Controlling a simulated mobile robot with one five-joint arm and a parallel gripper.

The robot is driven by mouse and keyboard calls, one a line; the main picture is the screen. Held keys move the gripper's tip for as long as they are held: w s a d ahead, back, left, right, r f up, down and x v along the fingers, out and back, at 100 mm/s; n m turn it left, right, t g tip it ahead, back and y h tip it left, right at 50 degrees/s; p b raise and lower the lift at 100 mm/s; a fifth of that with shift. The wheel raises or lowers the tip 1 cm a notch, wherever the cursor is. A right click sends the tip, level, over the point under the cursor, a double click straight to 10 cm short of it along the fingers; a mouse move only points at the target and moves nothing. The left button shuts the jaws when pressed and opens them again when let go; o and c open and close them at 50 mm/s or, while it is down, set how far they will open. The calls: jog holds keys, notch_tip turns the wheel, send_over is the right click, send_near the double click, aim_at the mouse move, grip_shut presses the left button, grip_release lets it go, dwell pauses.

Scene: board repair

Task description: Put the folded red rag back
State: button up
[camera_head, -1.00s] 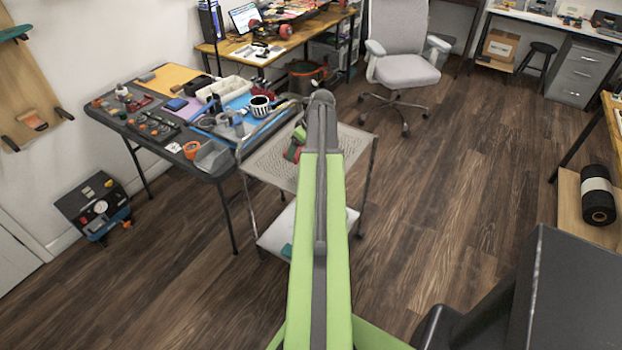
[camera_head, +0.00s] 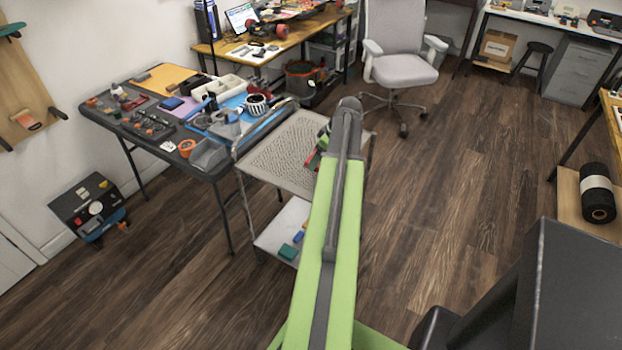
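My green and grey arm stretches up the middle of the head view and covers part of a grey metal cart (camera_head: 275,155). A small red piece (camera_head: 313,159) shows at the arm's left edge, over the cart's perforated top, with a bit of green just above it. I cannot tell whether the red piece is the folded rag, or whether it is held or resting on the cart. My gripper's fingers are hidden behind the arm, so their state does not show.
A dark folding table (camera_head: 192,168) crowded with tools and bins stands left of the cart. The cart's lower shelf (camera_head: 272,237) holds a teal block (camera_head: 288,252) and a blue one. A grey office chair (camera_head: 400,69) stands behind. The floor right of the cart is clear.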

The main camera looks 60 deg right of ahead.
aim_at(311, 178)
jog(key=shift+w+a+f+b, duration=0.45)
jog(key=shift+w+a+f, duration=0.5)
jog(key=shift+w+a, duration=0.2)
notch_tip(311, 178, down, 4)
jog(key=b, duration=0.4)
jog(key=shift+f, duration=0.2)
jog(key=shift+r, duration=0.25)
jog(key=shift+f, duration=0.25)
jog(key=o, duration=1.1)
jog(key=shift+r, duration=0.1)
jog(key=shift+o, duration=0.2)
jog(key=p+v, duration=1)
jog(key=v, duration=0.1)
jog(key=shift+w+r+p, duration=0.1)
jog(key=shift+r+p, duration=0.3)
jog(key=shift+s+r, duration=0.25)
